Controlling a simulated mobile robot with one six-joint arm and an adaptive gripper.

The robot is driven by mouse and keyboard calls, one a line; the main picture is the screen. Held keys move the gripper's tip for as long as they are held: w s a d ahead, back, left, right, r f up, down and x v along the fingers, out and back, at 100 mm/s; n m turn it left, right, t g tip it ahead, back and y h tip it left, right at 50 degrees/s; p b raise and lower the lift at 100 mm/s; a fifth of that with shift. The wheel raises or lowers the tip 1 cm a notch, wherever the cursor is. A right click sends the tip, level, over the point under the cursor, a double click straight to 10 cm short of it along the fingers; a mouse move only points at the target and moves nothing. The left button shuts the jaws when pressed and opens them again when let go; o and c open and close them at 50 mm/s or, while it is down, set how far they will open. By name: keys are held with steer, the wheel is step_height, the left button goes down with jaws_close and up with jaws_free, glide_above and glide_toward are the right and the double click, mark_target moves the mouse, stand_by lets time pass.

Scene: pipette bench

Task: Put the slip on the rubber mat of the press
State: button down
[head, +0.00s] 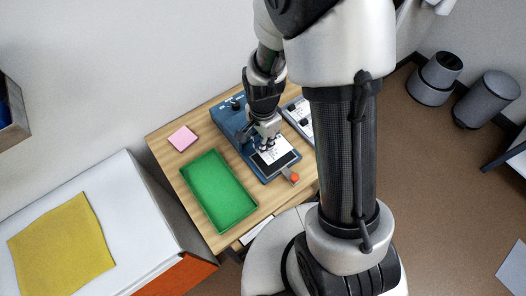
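The blue press (228,118) stands on the wooden table, with a dark rubber mat (284,166) on its front part. A white slip (272,153) with small dark marks is at the mat and covers its back part in the head view. I cannot tell whether the slip touches the mat or is just above it. My gripper (267,145) points down over the back edge of the slip. Its fingertips are small and partly merge with the slip, so I cannot tell whether they are shut on it.
A green tray (187,173) lies left of the press, and a pink pad (183,138) lies behind it. A red knob (294,178) is at the press's front right. A grey device (298,112) stands to the right, partly hidden by my arm. Bare table shows at the back left.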

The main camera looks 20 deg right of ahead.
steer(key=shift+f+b, duration=0.75)
steer(key=shift+f, duration=1.45)
steer(key=shift+f, duration=0.2)
steer(key=c, duration=1.6)
jaws_free()
steer(key=shift+r, duration=0.15)
